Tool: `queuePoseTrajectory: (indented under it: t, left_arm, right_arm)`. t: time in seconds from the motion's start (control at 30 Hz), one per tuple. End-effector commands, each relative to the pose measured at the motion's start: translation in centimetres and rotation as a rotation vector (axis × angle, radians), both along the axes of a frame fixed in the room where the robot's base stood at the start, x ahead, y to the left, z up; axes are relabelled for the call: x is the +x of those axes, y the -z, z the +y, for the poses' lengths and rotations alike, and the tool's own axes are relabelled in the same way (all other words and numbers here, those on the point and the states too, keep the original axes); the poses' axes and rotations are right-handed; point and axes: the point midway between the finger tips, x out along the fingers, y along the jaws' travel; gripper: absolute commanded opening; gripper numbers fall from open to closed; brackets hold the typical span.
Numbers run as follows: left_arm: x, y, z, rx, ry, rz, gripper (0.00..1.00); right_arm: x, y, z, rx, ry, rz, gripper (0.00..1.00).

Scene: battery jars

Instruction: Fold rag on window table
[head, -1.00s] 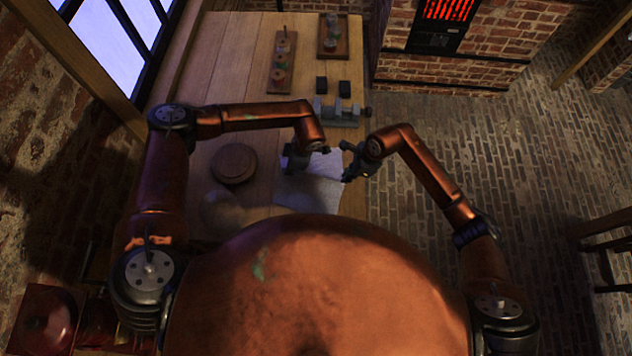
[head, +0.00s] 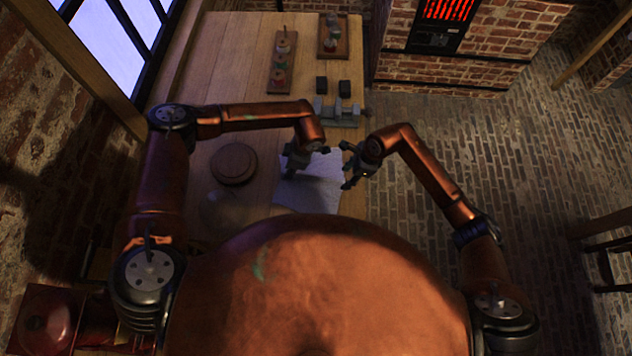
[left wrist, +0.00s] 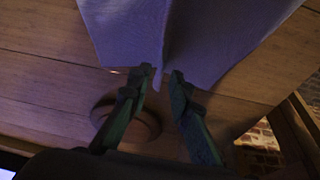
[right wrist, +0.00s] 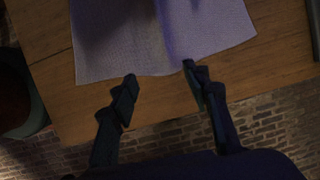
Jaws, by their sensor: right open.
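The pale grey-lilac rag (head: 311,194) lies on the wooden window table (head: 236,82), near its right edge. It also shows in the left wrist view (left wrist: 210,35) and in the right wrist view (right wrist: 115,45), with a crease or ridge running through it.
A round wooden board (head: 234,163) lies left of the rag, with a dim round object (head: 222,208) nearer me. Beyond are a grey metal device (head: 340,112), two dark blocks (head: 321,85) and two wooden trays (head: 281,87) with small items. Bare tabletop lies at the far left.

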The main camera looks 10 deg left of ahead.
Motion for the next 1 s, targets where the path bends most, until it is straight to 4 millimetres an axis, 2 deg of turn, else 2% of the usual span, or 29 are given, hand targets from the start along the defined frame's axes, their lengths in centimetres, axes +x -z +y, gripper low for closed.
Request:
queuePoseTrajectory:
  t: [0.2,0.5,0.7,1.0]
  left_arm:
    - [0.01,-0.02,-0.01,0.0,0.0,0.0,0.22]
    - [0.01,-0.02,-0.02,0.0,0.0,0.0,0.43]
    - [0.01,-0.02,-0.02,0.0,0.0,0.0,0.43]
    - [0.01,-0.02,-0.02,0.0,0.0,0.0,0.64]
  right_arm:
    - [0.0,0.0,0.0,0.0,0.0,0.0,0.43]
    - [0.0,0.0,0.0,0.0,0.0,0.0,0.43]
    - [0.0,0.0,0.0,0.0,0.0,0.0,0.43]
    - [0.0,0.0,0.0,0.0,0.0,0.0,0.43]
